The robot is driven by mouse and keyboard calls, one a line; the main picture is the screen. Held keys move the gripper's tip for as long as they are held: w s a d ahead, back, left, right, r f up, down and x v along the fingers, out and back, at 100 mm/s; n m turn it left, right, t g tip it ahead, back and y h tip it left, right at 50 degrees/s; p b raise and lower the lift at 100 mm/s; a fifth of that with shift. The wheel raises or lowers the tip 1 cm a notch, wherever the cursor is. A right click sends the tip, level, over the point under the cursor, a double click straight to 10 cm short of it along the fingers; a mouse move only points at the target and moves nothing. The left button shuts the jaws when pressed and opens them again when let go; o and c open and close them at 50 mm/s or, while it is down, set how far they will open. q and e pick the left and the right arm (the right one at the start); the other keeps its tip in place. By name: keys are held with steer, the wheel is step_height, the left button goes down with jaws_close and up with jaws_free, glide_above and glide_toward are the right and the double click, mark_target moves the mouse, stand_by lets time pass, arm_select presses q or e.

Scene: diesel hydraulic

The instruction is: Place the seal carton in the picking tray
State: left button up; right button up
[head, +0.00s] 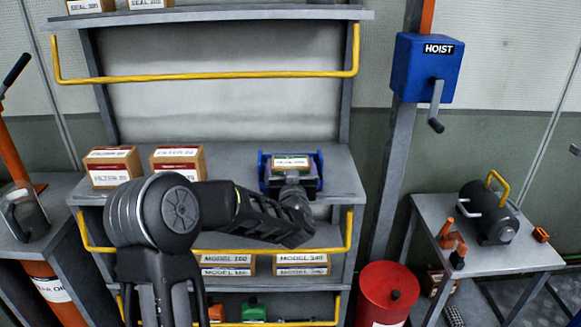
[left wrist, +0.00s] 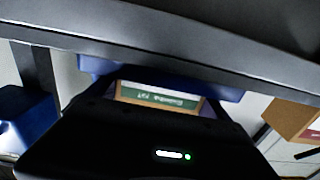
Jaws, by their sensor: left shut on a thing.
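A small carton (head: 290,162) with a white label and red and green bands is at the blue picking tray (head: 313,178) on the middle shelf. My left gripper (head: 292,180) reaches in from the front and is shut on the carton. In the left wrist view the carton (left wrist: 158,96) shows its green label just beyond the dark gripper body, with the blue tray (left wrist: 228,94) behind it. The fingertips are hidden, and I cannot tell whether the carton touches the tray floor. My right gripper is not in view.
Two filter cartons (head: 178,160) (head: 112,166) stand left of the tray on the shelf (head: 235,165). Seal cartons (head: 90,6) stand on the top shelf. Yellow rails (head: 205,77) cross the rack's front. A red drum (head: 384,298) and the hoist post (head: 397,150) stand to the right.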

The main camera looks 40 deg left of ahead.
arm_select(q)
steer(key=o, duration=1.5)
steer(key=shift+f, duration=0.1)
steer(key=shift+c, duration=0.2)
steer(key=shift+r, duration=0.2)
steer(key=v, duration=1.2)
steer(key=shift+b, duration=0.3)
steer(key=shift+f, duration=0.1)
